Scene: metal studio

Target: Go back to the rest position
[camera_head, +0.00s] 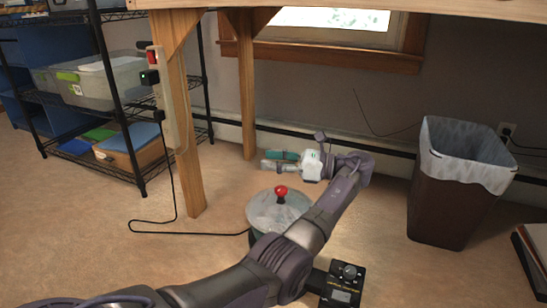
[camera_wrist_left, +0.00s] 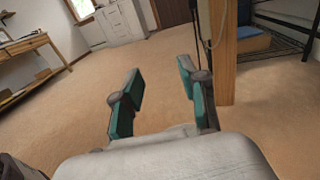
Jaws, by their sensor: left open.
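My left arm reaches from the bottom left across the head view. My left gripper (camera_head: 272,160) is at its far end, beyond the lidded pot and near the wooden table leg, pointing left. In the left wrist view the two teal-padded fingers of this gripper (camera_wrist_left: 160,88) stand wide apart with nothing between them. Bare floor shows behind them. My right gripper is in neither view.
A round pot (camera_head: 265,212) with a red-knobbed lid is partly behind my arm. A black device (camera_head: 345,280) sits beside the arm. A wooden table leg (camera_head: 181,120), wire shelf (camera_head: 120,95) and lined bin (camera_head: 450,205) stand around. Floor at left is mostly clear.

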